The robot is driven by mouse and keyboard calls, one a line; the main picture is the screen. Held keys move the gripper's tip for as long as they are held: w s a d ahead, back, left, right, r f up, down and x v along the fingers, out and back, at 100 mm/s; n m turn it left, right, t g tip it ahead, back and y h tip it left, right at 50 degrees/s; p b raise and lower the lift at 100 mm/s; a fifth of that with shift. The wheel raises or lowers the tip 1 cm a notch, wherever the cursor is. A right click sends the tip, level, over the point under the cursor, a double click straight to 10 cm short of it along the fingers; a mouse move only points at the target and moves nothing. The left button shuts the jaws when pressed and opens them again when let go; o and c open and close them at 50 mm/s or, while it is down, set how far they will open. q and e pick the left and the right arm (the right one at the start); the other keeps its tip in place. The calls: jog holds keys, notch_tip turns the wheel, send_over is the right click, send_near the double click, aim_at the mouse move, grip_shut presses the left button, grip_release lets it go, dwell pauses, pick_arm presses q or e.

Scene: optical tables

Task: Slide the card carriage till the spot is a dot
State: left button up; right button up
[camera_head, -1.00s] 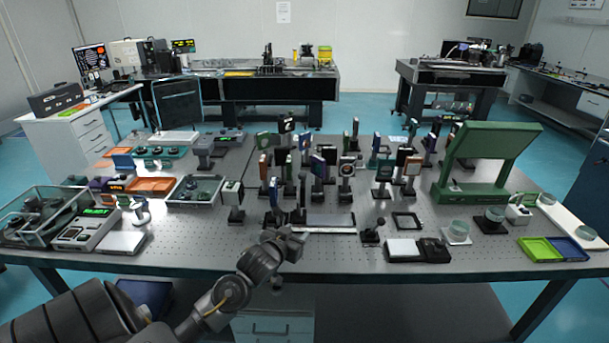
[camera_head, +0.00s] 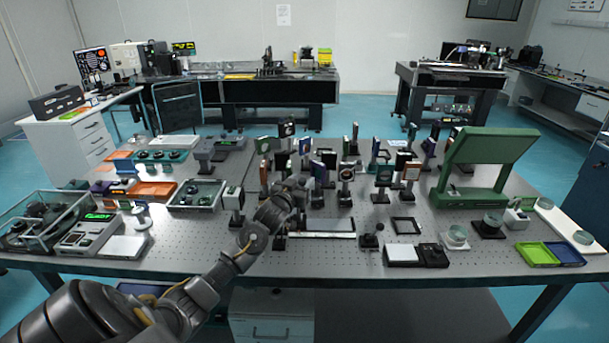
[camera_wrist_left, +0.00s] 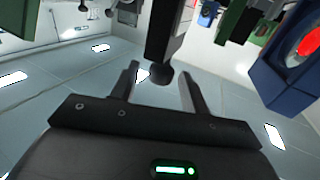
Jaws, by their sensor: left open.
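My left gripper (camera_head: 299,186) is over the table among the optics posts, at the left end of a low rail (camera_head: 322,235) with a pale front strip. In the left wrist view the gripper (camera_wrist_left: 160,86) is open. A dark bar ending in a round knob (camera_wrist_left: 160,73) lies between its fingers, with gaps on both sides. I cannot tell whether this bar belongs to the card carriage. My arm hides the rail's left end in the head view, and I cannot make out the card or a light spot. My right gripper is not in view.
A blue mount with a red disc (camera_wrist_left: 306,44) is close on the right in the left wrist view. Several upright optics crowd behind the rail. A black knobbed post (camera_head: 370,240) stands right of it, with an empty black frame (camera_head: 405,225) beyond.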

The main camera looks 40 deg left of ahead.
pick_arm(q)
jog(key=shift+x, duration=1.45)
grip_shut()
